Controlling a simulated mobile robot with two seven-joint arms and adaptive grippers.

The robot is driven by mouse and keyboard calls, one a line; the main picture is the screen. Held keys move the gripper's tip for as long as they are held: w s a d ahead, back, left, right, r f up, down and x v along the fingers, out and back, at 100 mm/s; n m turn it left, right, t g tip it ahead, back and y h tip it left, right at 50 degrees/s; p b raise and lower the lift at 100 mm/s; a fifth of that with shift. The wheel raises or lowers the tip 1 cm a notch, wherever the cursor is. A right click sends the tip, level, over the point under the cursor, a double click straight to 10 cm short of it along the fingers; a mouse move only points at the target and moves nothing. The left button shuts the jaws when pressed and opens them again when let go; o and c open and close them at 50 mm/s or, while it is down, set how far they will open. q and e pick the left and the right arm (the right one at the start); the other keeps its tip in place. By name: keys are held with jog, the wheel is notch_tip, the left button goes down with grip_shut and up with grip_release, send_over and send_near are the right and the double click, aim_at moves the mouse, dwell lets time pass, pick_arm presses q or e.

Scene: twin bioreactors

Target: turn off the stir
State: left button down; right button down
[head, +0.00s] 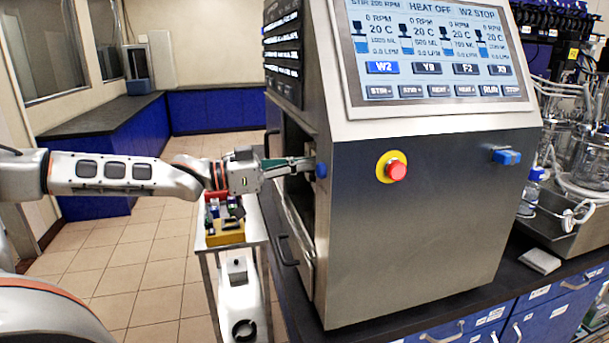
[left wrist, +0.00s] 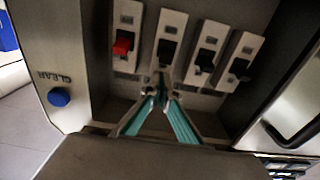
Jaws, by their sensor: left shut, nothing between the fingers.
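The grey control cabinet (head: 440,190) stands on a dark bench, with a touchscreen (head: 440,55) on its sloped top. Its header reads STIR 200 RPM, HEAT OFF, W2 STOP, and the W2 tab is blue. STIR buttons (head: 395,91) sit along its bottom row. My left gripper (head: 308,163) is at the cabinet's recessed left side. In the left wrist view its fingers (left wrist: 161,92) meet just below the second switch (left wrist: 167,50), a black rocker; contact cannot be told. A red rocker (left wrist: 123,42) is left of it, two black rockers right. My right gripper is not in view.
A blue button (left wrist: 59,97) labelled CLEAR is beside the recess. A red stop button (head: 396,170) and a blue connector (head: 506,157) are on the cabinet front. A trolley with a yellow rack (head: 225,238) stands behind my left arm. Glass vessels (head: 590,150) are at right.

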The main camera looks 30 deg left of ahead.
pick_arm(q)
jog(key=shift+s+a+f, duration=0.15)
jog(key=shift+f, duration=0.25)
jog(key=shift+s+a+f, duration=0.1)
jog(key=shift+s+f, duration=0.05)
jog(key=shift+f, duration=0.25)
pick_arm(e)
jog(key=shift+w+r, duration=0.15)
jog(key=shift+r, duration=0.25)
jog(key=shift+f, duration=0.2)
pick_arm(q)
jog(key=shift+f+h+b, duration=0.1)
jog(key=shift+h+b, duration=0.3)
jog(key=shift+b, duration=0.4)
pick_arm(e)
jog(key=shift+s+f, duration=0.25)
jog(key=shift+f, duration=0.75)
pick_arm(q)
jog(key=shift+s, duration=0.1)
jog(key=shift+t+b, duration=0.35)
jog(key=shift+t, duration=0.05)
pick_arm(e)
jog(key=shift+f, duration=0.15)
pick_arm(q)
jog(key=shift+a+f+b, duration=0.1)
jog(key=shift+b, duration=0.2)
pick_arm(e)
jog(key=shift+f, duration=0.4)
